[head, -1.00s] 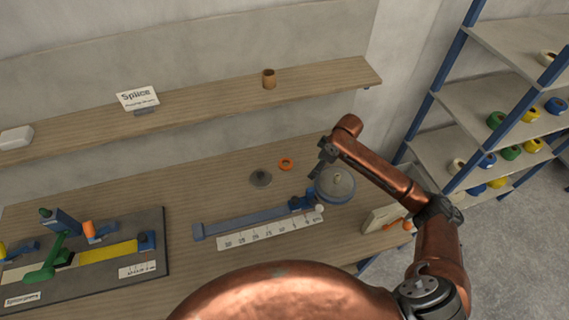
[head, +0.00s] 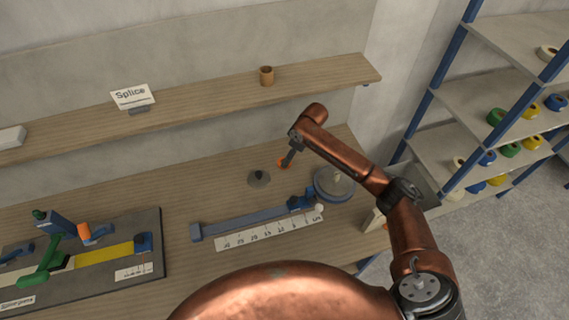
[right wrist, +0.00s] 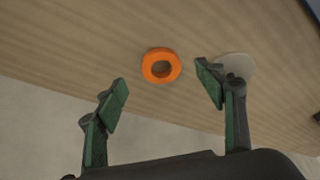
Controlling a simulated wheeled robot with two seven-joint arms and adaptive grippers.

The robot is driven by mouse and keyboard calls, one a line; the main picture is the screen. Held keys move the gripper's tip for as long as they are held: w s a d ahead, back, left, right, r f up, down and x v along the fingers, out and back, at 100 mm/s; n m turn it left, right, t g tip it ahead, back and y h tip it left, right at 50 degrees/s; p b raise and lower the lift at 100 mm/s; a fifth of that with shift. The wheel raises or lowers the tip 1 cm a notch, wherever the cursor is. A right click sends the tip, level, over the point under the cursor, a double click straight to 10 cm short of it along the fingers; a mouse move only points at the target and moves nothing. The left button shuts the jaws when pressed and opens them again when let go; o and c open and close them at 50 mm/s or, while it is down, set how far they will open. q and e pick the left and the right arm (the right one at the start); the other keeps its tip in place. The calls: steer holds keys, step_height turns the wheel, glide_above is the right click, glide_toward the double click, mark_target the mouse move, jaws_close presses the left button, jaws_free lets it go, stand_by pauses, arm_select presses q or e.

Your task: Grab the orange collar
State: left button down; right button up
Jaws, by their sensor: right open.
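The orange collar (right wrist: 161,66) is a small ring lying flat on the wooden table. In the right wrist view it lies a little beyond the gap between my right fingertips (right wrist: 166,88), and the fingers do not touch it. My right gripper is open and empty. In the head view the right gripper (head: 287,160) hangs over the collar (head: 281,162) and hides most of it. My left gripper does not show.
A grey disc with a knob (head: 259,179) stands close to the left of the collar. A blue rail fixture with a round grey plate (head: 334,183) and a white ruler strip (head: 270,230) lie nearer. A shelf (head: 210,93) runs behind. A splicing board (head: 140,269) lies at left.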

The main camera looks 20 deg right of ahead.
steer(key=shift+w+a+f, duration=0.2)
steer(key=shift+w+a, duration=0.1)
steer(key=x, duration=0.4)
steer(key=shift+a+f, duration=0.1)
steer(key=shift+f, duration=0.15)
steer(key=c, duration=1.2)
